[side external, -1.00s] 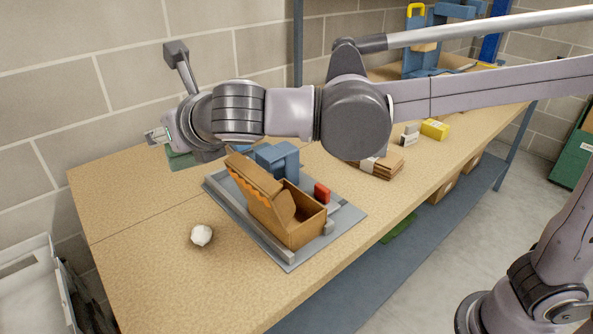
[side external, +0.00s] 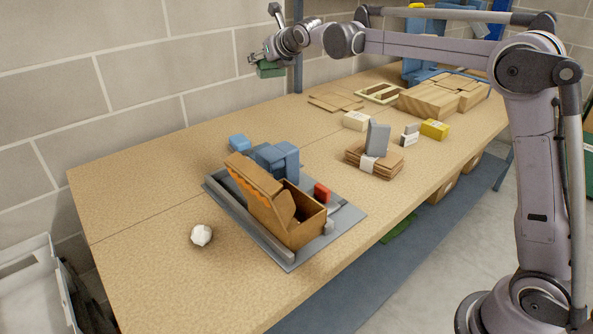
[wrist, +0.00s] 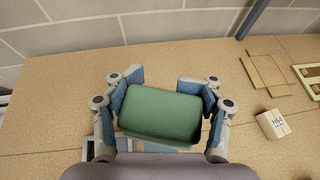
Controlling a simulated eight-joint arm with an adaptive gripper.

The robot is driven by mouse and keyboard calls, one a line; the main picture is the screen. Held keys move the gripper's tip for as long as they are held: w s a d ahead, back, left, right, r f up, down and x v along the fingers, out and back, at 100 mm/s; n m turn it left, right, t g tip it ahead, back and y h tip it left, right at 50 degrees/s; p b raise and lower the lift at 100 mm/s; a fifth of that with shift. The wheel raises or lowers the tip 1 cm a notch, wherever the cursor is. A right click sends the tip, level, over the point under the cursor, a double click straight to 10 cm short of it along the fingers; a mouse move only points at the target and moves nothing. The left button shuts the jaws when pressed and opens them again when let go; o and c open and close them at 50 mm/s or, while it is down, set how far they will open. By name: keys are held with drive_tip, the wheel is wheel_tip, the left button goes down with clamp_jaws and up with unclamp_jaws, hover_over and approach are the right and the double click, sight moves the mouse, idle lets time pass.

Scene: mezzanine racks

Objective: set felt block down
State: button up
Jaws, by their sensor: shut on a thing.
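The felt block is a green rounded block (wrist: 160,114). In the side external view the green block (side external: 270,70) is held up at the back of the table, in front of the block wall. My gripper (side external: 262,62) is shut on it; in the wrist view the blue finger pads of my gripper (wrist: 162,98) sit at the block's left and right sides. The block is well above the wooden table (side external: 150,190). Its underside is hidden in the wrist view.
An open cardboard box (side external: 285,220) stands on a grey tray (side external: 285,262) with blue blocks (side external: 275,160) behind it. A white ball (side external: 201,235) lies front left. A grey block (side external: 378,138) stands on stacked cardboard (side external: 372,160). The table's back left is clear.

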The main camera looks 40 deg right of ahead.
drive_tip(key=w+d, duration=0.1)
drive_tip(key=d, duration=0.7)
drive_tip(key=shift+m+h, duration=0.3)
drive_tip(key=shift+w+f, duration=0.1)
drive_tip(key=shift+f, duration=13)
drive_tip(key=shift+f, duration=0.35)
drive_tip(key=o, duration=1.5)
drive_tip(key=shift+r, duration=0.1)
